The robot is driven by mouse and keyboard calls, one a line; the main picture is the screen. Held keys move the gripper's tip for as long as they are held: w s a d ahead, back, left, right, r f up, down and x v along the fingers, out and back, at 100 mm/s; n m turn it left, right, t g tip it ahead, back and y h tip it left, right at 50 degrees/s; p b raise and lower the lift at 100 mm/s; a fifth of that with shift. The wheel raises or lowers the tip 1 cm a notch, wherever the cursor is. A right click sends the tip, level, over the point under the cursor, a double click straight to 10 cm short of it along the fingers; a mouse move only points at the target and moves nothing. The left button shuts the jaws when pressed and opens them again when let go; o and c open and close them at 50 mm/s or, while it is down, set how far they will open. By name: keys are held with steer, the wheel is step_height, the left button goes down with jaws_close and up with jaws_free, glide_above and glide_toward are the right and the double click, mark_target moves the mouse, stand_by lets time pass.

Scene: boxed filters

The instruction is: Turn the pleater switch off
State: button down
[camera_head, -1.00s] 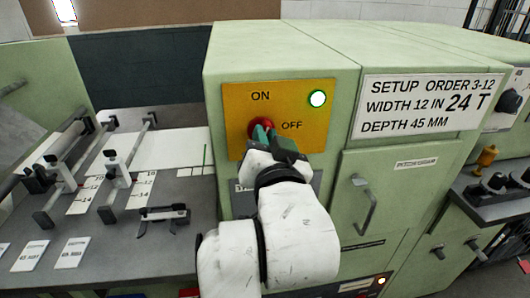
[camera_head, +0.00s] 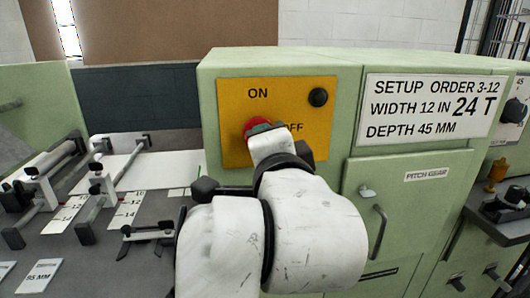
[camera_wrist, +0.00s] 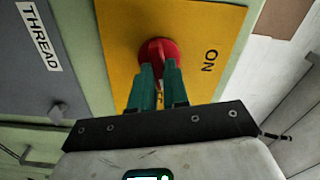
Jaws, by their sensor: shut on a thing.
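The pleater switch is a red round knob (camera_head: 257,126) on a yellow plate (camera_head: 235,100) marked ON and OFF, on a green machine cabinet. The indicator lamp (camera_head: 318,97) at the plate's upper right is dark. My gripper (camera_head: 264,128) is at the knob, and my white wrist and arm hide part of the knob and of the OFF label. In the wrist view the red knob (camera_wrist: 158,47) has a raised grip bar, and the two green fingers of my gripper (camera_wrist: 158,75) are shut on that bar from both sides.
A white sign (camera_head: 420,105) with setup order, width and depth is right of the plate. A cabinet door with a handle (camera_head: 378,232) lies below it. A grey work surface (camera_head: 60,245) with rails and printed cards is at the left.

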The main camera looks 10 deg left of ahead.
steer(key=shift+f+m+b, duration=0.15)
steer(key=shift+m+b, duration=0.55)
steer(key=shift+m, duration=0.7)
steer(key=c, duration=1.1)
jaws_free()
steer(key=v, duration=1)
steer(key=shift+s+d+b, duration=0.15)
steer(key=shift+s+b, duration=0.2)
steer(key=shift+b, duration=0.05)
